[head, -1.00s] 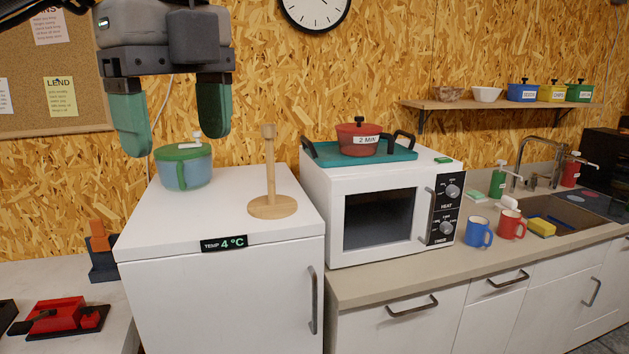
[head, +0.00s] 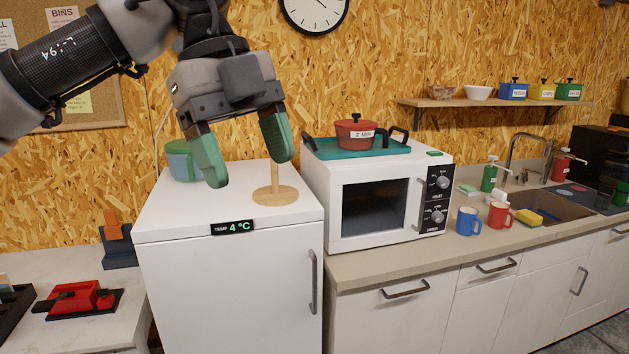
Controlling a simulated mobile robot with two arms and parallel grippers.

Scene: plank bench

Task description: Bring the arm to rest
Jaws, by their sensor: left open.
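My left gripper (head: 246,163) hangs in the air above the white fridge (head: 185,222), its two green fingers apart with nothing between them. Its arm comes in from the upper left. The wooden paper-towel stand (head: 275,194) on the fridge is partly hidden behind the right finger. A blue pot with a green lid (head: 180,165) stands at the back left of the fridge top, partly hidden by the gripper. My right gripper is not in view.
A white microwave (head: 375,205) right of the fridge bears a teal tray (head: 330,150) with a red pot (head: 355,131). Blue (head: 467,221) and red (head: 499,215) mugs stand on the counter. A shelf (head: 490,103) holds bowls and pots. The fridge top's front is clear.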

